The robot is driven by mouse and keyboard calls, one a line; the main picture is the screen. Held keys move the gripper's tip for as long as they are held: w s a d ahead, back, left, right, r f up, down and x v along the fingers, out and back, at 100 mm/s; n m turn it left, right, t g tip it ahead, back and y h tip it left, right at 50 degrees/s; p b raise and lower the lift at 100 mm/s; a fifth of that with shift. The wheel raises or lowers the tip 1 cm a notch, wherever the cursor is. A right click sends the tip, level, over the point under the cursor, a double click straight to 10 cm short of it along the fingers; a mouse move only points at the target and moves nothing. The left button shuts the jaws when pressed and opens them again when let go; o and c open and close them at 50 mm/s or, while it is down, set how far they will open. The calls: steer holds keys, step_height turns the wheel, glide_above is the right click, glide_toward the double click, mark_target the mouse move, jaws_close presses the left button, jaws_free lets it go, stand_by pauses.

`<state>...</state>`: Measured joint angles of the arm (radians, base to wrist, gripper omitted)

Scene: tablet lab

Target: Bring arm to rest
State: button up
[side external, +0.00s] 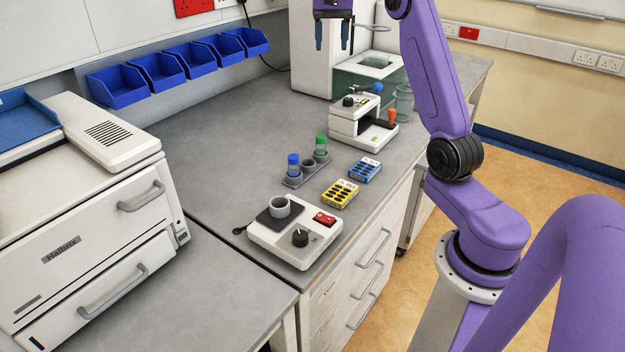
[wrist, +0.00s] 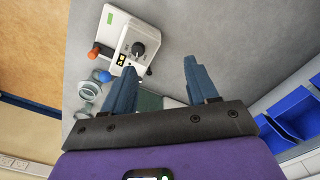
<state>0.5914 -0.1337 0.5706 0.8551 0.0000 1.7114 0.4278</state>
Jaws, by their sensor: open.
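My gripper (side external: 333,38) hangs high above the far part of the bench at the top of the side view. Its two blue-grey fingers point down and stand apart, with nothing between them. My purple arm rises at the right of the side view and bends over at the top, partly out of the picture.
A white device with a black knob (side external: 358,120) and an orange handle stands near the bench edge. Blue bins (side external: 180,72) line the wall. Mid-bench is clear.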

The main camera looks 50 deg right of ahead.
steer(key=s+a+f+n, duration=0.1)
steer(key=s+a+n, duration=0.25)
steer(key=a, duration=0.55)
steer(key=s+a+f+n, duration=0.2)
steer(key=a+n, duration=0.2)
steer(key=a, duration=0.5)
steer(key=s+a+f+n, duration=0.1)
steer(key=s+a+n, duration=0.2)
steer(key=a, duration=0.7)
steer(key=s+a+f+n, duration=0.4)
steer(key=s+a+n, duration=0.2)
steer(key=s, duration=0.5)
steer(key=s+d+f+n, duration=0.1)
steer(key=s+f+n, duration=0.2)
steer(key=s, duration=0.4)
steer(key=s+f+n, duration=0.3)
steer(key=s, duration=0.5)
steer(key=shift+d+f, duration=0.35)
steer(key=shift+w, duration=0.1)
